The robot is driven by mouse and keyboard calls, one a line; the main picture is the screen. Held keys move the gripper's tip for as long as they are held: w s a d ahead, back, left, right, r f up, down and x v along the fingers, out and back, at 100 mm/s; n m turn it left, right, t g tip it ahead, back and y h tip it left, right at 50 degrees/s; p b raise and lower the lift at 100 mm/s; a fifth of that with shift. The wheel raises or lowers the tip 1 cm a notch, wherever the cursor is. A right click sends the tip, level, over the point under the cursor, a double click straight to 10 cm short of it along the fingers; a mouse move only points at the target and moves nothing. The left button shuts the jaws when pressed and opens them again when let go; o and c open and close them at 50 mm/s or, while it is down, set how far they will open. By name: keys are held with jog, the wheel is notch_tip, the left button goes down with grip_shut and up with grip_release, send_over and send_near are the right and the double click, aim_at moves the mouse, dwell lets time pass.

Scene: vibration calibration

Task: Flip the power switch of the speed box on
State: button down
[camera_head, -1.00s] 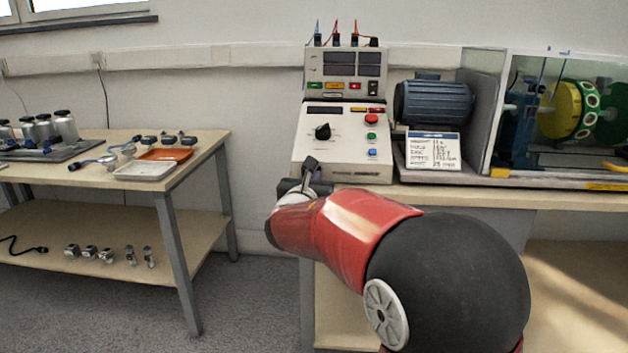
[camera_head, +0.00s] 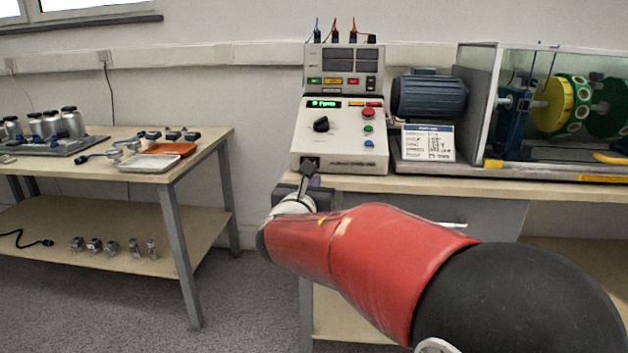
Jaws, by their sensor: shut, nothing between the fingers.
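The speed box (camera_head: 343,138) is a light-coloured console with a sloped front at the left end of the right-hand bench. Its small display (camera_head: 324,104) is lit with green text. A black knob (camera_head: 321,125) and red, green and blue buttons show on its face. My gripper (camera_head: 310,164) is shut and empty, its dark fingertips at the lower left of the box's front. The fingers cover that corner, so the power switch is hidden and I cannot tell whether they touch it.
A metering unit (camera_head: 343,68) with plugged leads stands behind the box. A blue motor (camera_head: 429,97), a printed card (camera_head: 428,143) and a glass-sided rig (camera_head: 560,105) stand to the right. A side table (camera_head: 215,140) with trays and weights is at left, with open floor between.

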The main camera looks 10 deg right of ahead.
jog(key=s, duration=0.3)
jog(key=s+a, duration=0.1)
jog(key=s, duration=0.1)
jog(key=shift+d, duration=0.1)
jog(key=s+d+f+m+g, duration=0.4)
jog(key=s+d+m, duration=0.1)
jog(key=s+m, duration=0.3)
jog(key=s+d+f+m+g, duration=0.4)
jog(key=s+d+m+g, duration=0.15)
jog(key=s+m, duration=0.3)
jog(key=s+a+f+m+g+y, duration=0.1)
jog(key=s+a+f+m+y, duration=0.5)
jog(key=s+m, duration=0.5)
jog(key=a+m+y, duration=0.1)
jog(key=a+m, duration=0.1)
jog(key=m, duration=0.1)
jog(key=shift+f+y, duration=0.3)
jog(key=shift+f, duration=0.1)
